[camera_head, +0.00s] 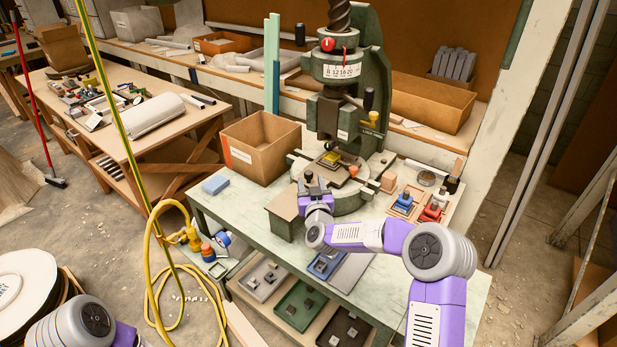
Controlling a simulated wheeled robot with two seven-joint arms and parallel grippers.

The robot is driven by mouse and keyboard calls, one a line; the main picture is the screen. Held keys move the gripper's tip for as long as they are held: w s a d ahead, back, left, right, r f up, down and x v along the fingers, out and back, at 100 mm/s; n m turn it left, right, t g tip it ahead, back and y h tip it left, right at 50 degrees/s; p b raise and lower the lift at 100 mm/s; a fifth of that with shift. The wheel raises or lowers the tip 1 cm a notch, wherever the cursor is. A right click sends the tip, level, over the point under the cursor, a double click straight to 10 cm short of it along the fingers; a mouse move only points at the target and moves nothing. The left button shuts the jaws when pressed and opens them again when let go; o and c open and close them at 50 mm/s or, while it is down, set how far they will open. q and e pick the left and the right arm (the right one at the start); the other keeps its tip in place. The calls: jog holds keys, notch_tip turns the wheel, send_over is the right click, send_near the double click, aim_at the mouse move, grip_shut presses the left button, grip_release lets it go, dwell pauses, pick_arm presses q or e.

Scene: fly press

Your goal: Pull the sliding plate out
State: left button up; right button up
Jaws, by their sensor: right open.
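The green fly press (346,105) stands on the pale green worktable. Under its ram is a dark plate (336,176), which seems to be the sliding plate, with a yellow piece (331,158) on it. The plate lies over the round press base; how far it is slid in I cannot tell. My right gripper (313,182) is open at the front edge of the press base, just before the plate, with its fingers pointing toward the press. Whether it touches a handle there is too small to tell. My left arm shows only at the lower left; its gripper is out of view.
A cardboard box (260,147) stands left of the press. Wooden trays with blue (404,201) and red (433,211) pieces lie to the right. A blue tray (327,263) lies under my right forearm. A yellow hose (153,270) hangs at the left. The table's left front is mostly clear.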

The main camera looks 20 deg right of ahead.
aim_at(309, 177)
jog(key=shift+w+d, duration=0.15)
jog(key=shift+w, duration=1.05)
jog(key=shift+w+d, duration=0.15)
jog(key=shift+w, duration=1)
grip_shut()
